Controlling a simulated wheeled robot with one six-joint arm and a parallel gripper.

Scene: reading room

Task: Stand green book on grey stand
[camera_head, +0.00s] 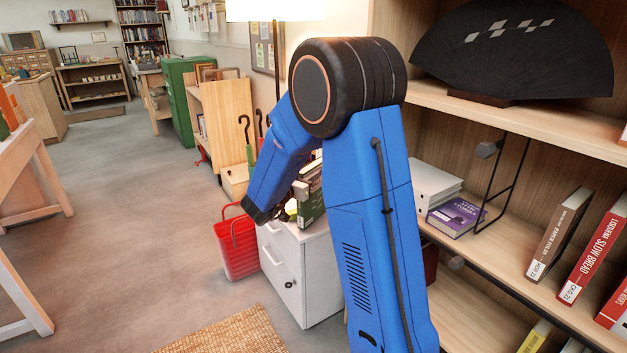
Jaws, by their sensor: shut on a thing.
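The green book (311,206) is upright above or on the white cabinet (311,266), dark green with a pale label low on its spine. My blue arm stands in front and hides its right side. My gripper (300,188) shows only as a small grey part at the book's upper left edge, shut on the book. I cannot tell whether the book's lower end touches the cabinet top. I cannot make out the grey stand; it may be hidden behind my arm.
A red basket (237,246) stands on the floor left of the cabinet. A wooden bookcase (480,262) with books and a black fan (515,50) fills the right. The floor at left is open.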

